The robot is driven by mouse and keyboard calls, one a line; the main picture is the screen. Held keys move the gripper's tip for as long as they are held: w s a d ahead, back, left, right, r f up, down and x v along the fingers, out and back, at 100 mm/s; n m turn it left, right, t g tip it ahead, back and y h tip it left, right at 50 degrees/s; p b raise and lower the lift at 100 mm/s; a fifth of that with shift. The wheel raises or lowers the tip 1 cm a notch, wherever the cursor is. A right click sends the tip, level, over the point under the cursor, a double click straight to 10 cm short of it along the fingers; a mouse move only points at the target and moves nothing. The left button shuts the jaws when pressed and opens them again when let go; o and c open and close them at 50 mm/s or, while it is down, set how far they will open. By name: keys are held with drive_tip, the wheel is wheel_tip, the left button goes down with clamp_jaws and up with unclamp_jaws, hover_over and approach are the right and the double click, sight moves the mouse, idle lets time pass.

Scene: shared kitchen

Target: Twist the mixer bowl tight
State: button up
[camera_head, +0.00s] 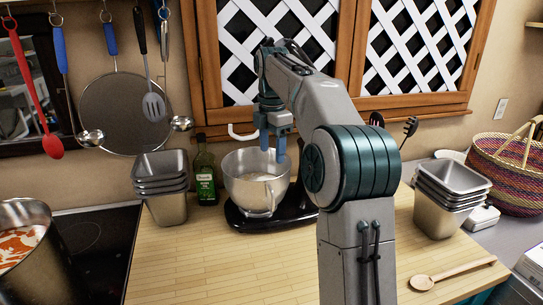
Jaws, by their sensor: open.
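The mixer bowl (243,190) is a shiny metal bowl with something pale inside. It sits on the black base of the stand mixer (292,208) on the wooden counter. My gripper (272,156) points down above the back part of the bowl, near its rim, with its fingers apart and nothing visible between them. I cannot tell whether a finger touches the rim. My arm hides the mixer's right side and most of its upper part. How the bowl seats on the base is too small to tell.
A green bottle (205,175) and stacked metal pans (162,190) stand left of the bowl. More stacked pans (446,200), a wooden spoon (450,274) and a woven basket (508,175) are at right. A pot (38,265) is on the stove. The front counter is clear.

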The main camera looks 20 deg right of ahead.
sight(271, 188)
wheel_tip(271, 188, down, 14)
drive_tip(key=shift+w+r+b, duration=0.1)
drive_tip(key=shift+r+b, duration=0.05)
drive_tip(key=shift+b, duration=0.2)
drive_tip(key=shift+r, duration=0.1)
clamp_jaws()
drive_tip(key=c, duration=0.8)
unclamp_jaws()
drive_tip(key=shift+c, duration=1)
drive_tip(key=shift+a+r, duration=0.1)
drive_tip(key=shift+a, duration=0.05)
drive_tip(key=shift+a+m+p, duration=0.3)
drive_tip(key=shift+a+m, duration=0.4)
drive_tip(key=shift+a, duration=0.05)
drive_tip(key=shift+a+r, duration=0.1)
